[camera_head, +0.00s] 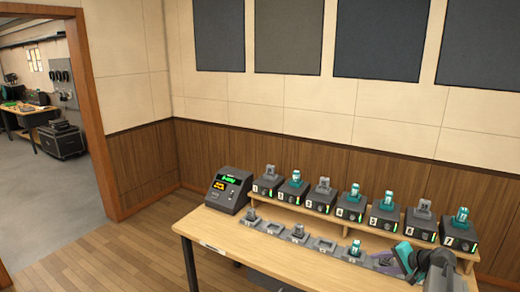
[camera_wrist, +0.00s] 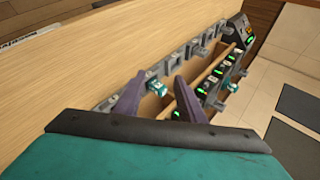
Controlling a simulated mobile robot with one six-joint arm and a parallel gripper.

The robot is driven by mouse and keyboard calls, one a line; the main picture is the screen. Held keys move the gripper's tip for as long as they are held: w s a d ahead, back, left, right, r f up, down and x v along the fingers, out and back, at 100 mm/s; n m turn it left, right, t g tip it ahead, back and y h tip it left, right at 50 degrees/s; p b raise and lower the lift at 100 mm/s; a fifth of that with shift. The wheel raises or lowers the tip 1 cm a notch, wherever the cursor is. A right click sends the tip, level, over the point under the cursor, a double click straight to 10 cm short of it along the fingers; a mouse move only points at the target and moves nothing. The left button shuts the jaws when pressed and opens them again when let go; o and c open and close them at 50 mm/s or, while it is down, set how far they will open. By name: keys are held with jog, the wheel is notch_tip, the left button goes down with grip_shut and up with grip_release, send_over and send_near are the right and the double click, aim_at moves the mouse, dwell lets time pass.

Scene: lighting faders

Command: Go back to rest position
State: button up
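My gripper (camera_head: 388,262) is at the right end of the bench's front row. Its two purple fingers (camera_wrist: 160,78) are spread apart in the wrist view, so it is open, with nothing visibly clamped. A teal cap (camera_head: 355,247) stands in a front-row holder just left of my gripper. A teal cap (camera_wrist: 152,82) shows close to the left fingertip in the wrist view; I cannot tell if they touch. Numbered fader boxes (camera_head: 348,208) stand in a row on the raised shelf (camera_head: 330,220), with grey or teal caps on top and green lights. My gripper hides part of the front row.
The wooden bench (camera_head: 240,235) has bare top along its front. Two grey caps (camera_head: 250,214) and empty holders (camera_head: 272,228) are in the front row. A console with a lit display (camera_head: 229,190) stands at the left end. Wall panels and a doorway lie behind.

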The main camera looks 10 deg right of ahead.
jog(key=s+a+f+n+g+h, duration=0.1)
jog(key=s+a+f+n+g, duration=0.4)
jog(key=a, duration=0.7)
jog(key=s+a+f+n+g+h, duration=0.1)
jog(key=s+a+f+n, duration=0.25)
jog(key=a+f, duration=0.65)
jog(key=s+a+f+n+g+h, duration=0.25)
jog(key=s+a+f, duration=0.2)
jog(key=a, duration=1.05)
jog(key=s+f+g+b, duration=0.2)
jog(key=s+f+b, duration=0.75)
jog(key=f, duration=0.85)
jog(key=s+f+g+b, duration=0.1)
jog(key=s+f+b, duration=0.6)
jog(key=f+b, duration=0.8)
jog(key=s+f+g+b, duration=0.2)
jog(key=s+f+b, duration=0.7)
jog(key=f, duration=1.1)
notch_tip(320, 180, up, 15)
jog(key=p, duration=1.3)
jog(key=shift+d+n+g+y, duration=0.15)
jog(key=shift+n+g+y, duration=0.2)
jog(key=shift+g, duration=0.1)
jog(key=shift+s+f, duration=0.1)
jog(key=shift+c, duration=0.6)
